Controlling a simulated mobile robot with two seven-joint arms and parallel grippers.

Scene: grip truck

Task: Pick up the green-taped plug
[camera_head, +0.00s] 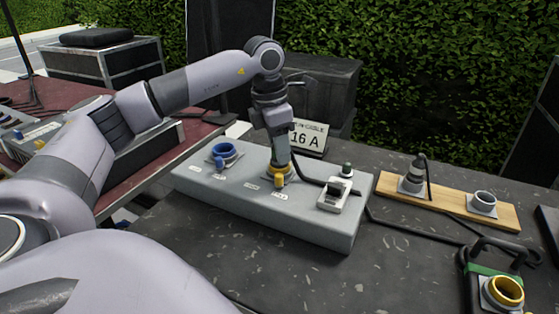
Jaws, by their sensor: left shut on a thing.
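My left gripper (277,128) reaches down over the grey distribution box (225,190). It is shut on a plug (279,158) that is mostly hidden by the fingers. The plug stands upright at the yellow socket (279,179); how deep it sits cannot be told. A black cable leads from it to the right. No green tape can be made out on this plug. A green band (488,270) shows at the lower right, on a black piece beside a yellow-rimmed socket (505,290). My right gripper is not in view.
On the box are a blue socket (223,152) and a white switch unit (338,193). A "16 A" sign (308,137) stands behind. A wooden board (447,203) holds a grey plug (413,176) and a grey socket (483,201). Cables cross the dark table (300,275); its front middle is clear.

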